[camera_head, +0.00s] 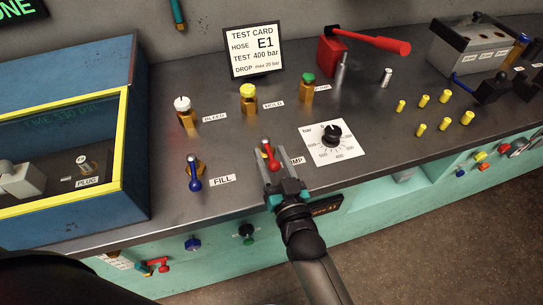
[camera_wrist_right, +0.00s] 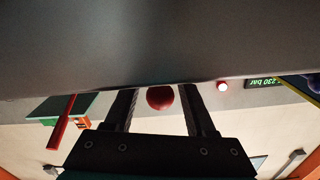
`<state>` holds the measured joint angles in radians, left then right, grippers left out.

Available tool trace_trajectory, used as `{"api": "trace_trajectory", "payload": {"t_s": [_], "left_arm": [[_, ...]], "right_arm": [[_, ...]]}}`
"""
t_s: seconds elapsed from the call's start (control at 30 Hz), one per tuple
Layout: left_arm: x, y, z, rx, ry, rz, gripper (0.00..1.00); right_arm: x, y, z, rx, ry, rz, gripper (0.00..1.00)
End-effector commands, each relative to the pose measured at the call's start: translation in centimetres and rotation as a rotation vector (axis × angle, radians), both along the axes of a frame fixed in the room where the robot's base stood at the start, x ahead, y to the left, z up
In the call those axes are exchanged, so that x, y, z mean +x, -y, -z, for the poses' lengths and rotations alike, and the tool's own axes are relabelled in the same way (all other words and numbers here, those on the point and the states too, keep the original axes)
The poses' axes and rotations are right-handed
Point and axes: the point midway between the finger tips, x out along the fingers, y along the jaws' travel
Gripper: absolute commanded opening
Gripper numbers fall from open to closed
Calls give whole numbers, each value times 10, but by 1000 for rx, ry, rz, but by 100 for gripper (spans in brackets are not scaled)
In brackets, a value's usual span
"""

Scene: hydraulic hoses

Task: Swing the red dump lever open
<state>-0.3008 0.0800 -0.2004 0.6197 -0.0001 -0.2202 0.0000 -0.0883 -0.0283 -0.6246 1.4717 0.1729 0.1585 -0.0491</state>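The red dump lever (camera_head: 270,155) stands on the grey bench, with its red knob raised. The label beside it is partly hidden, with only its last letters showing. My right gripper (camera_head: 282,182) reaches in from the front, its tips close to the lever. In the right wrist view the red knob (camera_wrist_right: 160,97) shows between the two spread fingers, with gaps on both sides. The right gripper is open; whether a finger touches the lever is not clear. The lever's base is hidden by the gripper. My left gripper is not in view.
The blue-handled fill lever (camera_head: 194,176) stands to the left. White, yellow (camera_head: 248,93) and green-capped valves stand behind. A round gauge dial card (camera_head: 331,139) lies just right of the gripper. A yellow-edged blue box (camera_head: 125,110) fills the left, and a red hand pump (camera_head: 331,62) stands behind.

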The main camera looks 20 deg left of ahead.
Motion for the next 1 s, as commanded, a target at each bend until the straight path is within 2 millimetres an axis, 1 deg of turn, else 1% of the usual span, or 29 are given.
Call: {"api": "trace_trajectory", "payload": {"t_s": [0.03, 0.07, 0.47, 1.0], "left_arm": [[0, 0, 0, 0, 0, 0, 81], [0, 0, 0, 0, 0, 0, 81], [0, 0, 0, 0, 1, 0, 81], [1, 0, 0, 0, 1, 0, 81]], "right_arm": [[0, 0, 0, 0, 0, 0, 49], [0, 0, 0, 0, 0, 0, 45], [0, 0, 0, 0, 0, 0, 0], [-1, 0, 1, -1, -1, 0, 0]]}}
